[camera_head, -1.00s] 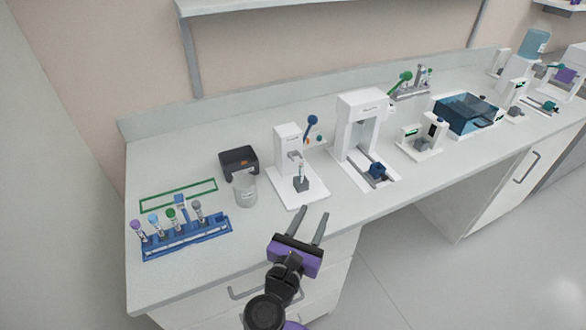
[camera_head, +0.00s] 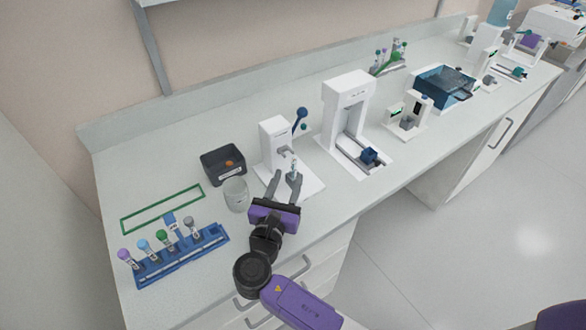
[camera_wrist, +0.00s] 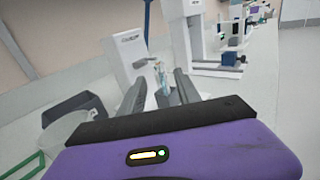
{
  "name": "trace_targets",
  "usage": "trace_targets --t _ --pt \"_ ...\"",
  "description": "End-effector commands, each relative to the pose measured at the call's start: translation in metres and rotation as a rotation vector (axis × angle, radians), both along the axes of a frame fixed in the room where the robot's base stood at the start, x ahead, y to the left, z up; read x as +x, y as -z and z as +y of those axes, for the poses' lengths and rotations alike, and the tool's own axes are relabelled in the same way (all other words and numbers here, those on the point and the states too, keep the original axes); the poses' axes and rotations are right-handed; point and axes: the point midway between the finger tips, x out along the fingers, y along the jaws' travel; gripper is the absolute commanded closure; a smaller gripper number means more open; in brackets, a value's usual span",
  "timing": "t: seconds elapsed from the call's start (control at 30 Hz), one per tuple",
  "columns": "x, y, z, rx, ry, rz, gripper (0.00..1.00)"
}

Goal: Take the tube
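A small clear tube (camera_head: 294,169) stands upright in the small white device (camera_head: 272,137) with a blue lever. It also shows in the wrist view (camera_wrist: 162,76), between my two fingers as seen there. My gripper (camera_head: 286,179) is open at the front of this device, its fingertips close to the tube. No finger is clearly touching it. The tube's lower end and holder are partly hidden by my gripper.
A clear beaker (camera_head: 236,195) and a dark box (camera_head: 223,164) stand left of my gripper. A blue rack (camera_head: 190,259) with several capped tubes is at the front left. A taller white device (camera_head: 345,100) stands to the right. The bench's front edge is below my gripper.

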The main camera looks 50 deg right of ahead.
Motion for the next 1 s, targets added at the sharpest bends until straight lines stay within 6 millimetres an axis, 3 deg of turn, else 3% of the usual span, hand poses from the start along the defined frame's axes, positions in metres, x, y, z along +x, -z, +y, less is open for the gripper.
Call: trace_targets --t 0.2,0.5,0.53,0.73,1.0 --pt "0.01 -0.001 -0.028 0.0 0.001 0.0 0.61" --pt "0.013 0.001 -0.033 0.0 0.0 0.0 0.61" --pt "0.013 0.001 -0.033 0.0 0.0 0.0 0.62" --pt "0.013 0.001 -0.033 0.0 0.0 0.0 1.0" --pt "0.013 0.0 -0.033 0.0 0.0 0.0 1.0"
